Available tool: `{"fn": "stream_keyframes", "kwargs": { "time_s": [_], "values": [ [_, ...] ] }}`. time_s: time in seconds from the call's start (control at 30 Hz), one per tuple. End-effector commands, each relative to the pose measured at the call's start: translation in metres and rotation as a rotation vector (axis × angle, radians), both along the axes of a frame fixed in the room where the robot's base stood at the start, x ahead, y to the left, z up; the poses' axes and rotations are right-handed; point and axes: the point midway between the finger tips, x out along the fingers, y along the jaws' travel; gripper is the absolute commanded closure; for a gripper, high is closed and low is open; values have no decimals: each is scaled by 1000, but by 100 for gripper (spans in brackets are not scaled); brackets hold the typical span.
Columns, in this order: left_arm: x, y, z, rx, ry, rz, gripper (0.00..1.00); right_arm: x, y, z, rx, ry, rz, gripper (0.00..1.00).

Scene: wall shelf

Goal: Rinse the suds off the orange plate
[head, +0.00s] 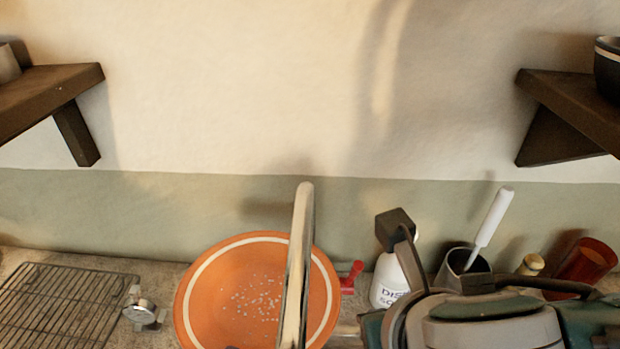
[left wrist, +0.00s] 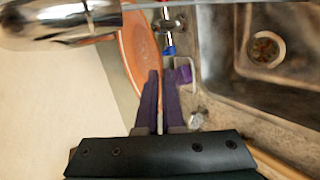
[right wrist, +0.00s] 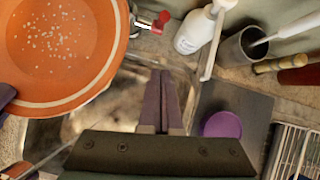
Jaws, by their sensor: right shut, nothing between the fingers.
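The orange plate (head: 225,300) is tilted up behind the faucet spout (head: 300,250), its inner face showing with white suds spots across the middle. It also shows in the right wrist view (right wrist: 95,45) and nearly edge-on in the left wrist view (left wrist: 140,45). My left gripper (left wrist: 160,75) is closed at the plate's lower rim, which seems to lie between its fingers. My right gripper (right wrist: 168,75) is shut and empty, to the right of the plate and apart from it. A red tap handle (head: 351,277) and a blue one (left wrist: 169,50) are near the plate.
The steel sink (left wrist: 225,80) lies below. A white bottle (head: 388,280), a dark holder with a white-handled brush (head: 490,230) and a red cup (head: 585,262) stand at the right. A wire rack (head: 60,300) lies left. Two wall shelves hang above.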

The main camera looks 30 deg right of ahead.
Motion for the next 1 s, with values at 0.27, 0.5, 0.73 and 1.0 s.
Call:
{"fn": "stream_keyframes", "kwargs": {
  "time_s": [0.27, 0.5, 0.73, 1.0],
  "values": [
    [1, 0, -15, -2, -3, 1, 100, 30, -14, -54, 1, 0, -3, 100],
    [1, -1, -6, -2, -3, 1, 100, 59, -25, -46, 3, -1, -3, 100],
    [1, -1, -5, -2, -3, 1, 100, 68, -28, -44, 5, 0, -1, 100],
    [1, -1, -5, -2, -3, 1, 100, 68, -29, -44, 5, 0, -1, 100]
  ]
}}
